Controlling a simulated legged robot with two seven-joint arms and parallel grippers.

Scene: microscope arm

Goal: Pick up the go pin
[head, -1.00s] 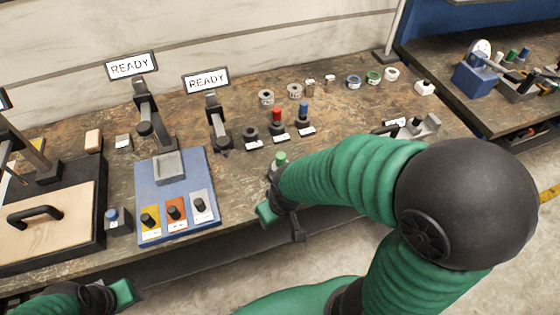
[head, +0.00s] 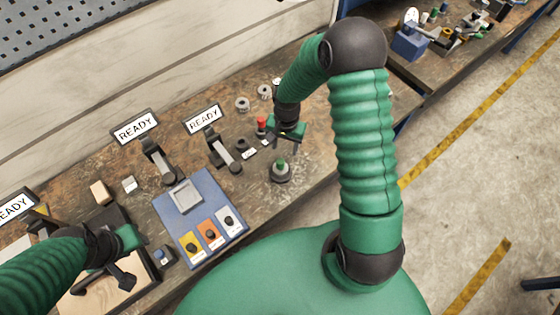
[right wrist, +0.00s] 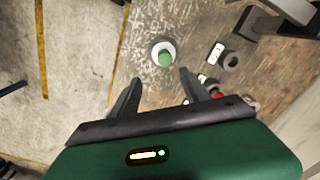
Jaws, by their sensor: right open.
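A green-topped pin, which I take for the go pin (head: 281,166), stands upright in a grey round base near the bench's front edge. The right wrist view shows its green top (right wrist: 165,58) from above, just beyond my fingertips. My right gripper (head: 284,139) is open and empty, a little behind the pin in the head view. In the right wrist view its two fingers (right wrist: 160,88) are spread apart, with bare bench between them. My left gripper (head: 118,272) is over the wooden board at the left; its finger opening is unclear.
A red-topped pin (head: 262,124) and a dark ring (head: 241,145) are near my right gripper.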

